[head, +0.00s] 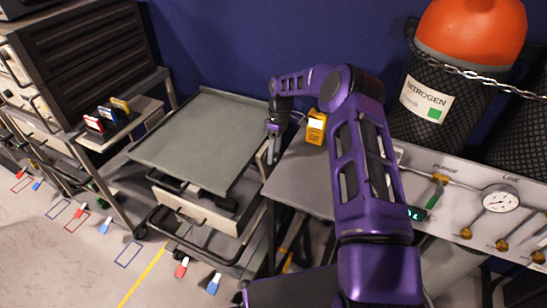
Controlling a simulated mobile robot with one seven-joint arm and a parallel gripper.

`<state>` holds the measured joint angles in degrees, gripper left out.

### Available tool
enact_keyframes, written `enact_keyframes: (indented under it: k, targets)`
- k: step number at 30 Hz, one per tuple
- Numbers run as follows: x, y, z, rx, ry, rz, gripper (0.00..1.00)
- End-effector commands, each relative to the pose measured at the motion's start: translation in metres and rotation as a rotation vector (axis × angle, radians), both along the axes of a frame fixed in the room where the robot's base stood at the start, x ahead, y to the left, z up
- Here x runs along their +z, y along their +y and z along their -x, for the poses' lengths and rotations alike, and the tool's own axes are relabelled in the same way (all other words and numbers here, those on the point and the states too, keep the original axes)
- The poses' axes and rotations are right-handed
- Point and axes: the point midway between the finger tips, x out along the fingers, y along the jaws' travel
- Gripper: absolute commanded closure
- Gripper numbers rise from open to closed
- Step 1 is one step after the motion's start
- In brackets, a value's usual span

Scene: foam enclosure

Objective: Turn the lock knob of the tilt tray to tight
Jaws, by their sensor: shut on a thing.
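The tilt tray (195,135) is a grey-green sheet with a raised rim on a wheeled cart, and it slopes down toward the front. My purple arm reaches in from the lower right. My gripper (271,154) points down beside the tray's right edge and is shut. The lock knob is hidden at the fingers or too small to make out, so its setting cannot be read. The place of the fingers, at the tray's side, fits a grip on the knob.
A grey side table (305,180) stands right of the tray, with a yellow meter (316,127) on it. A gas panel with a gauge (500,199) and a nitrogen cylinder (428,97) are at right. A rack (90,60) stands left. The floor at front left is mostly open.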

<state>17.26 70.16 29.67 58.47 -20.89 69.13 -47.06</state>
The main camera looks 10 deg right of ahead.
Motion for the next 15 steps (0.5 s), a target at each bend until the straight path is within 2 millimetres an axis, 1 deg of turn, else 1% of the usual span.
enact_keyframes:
  k: [1, 15]
  targets:
    - [-0.0056, -0.0004, -0.002, -0.001, 0.02, -0.017, 1.0]
    - [-0.0048, -0.0024, -0.0035, 0.001, 0.169, -0.122, 1.0]
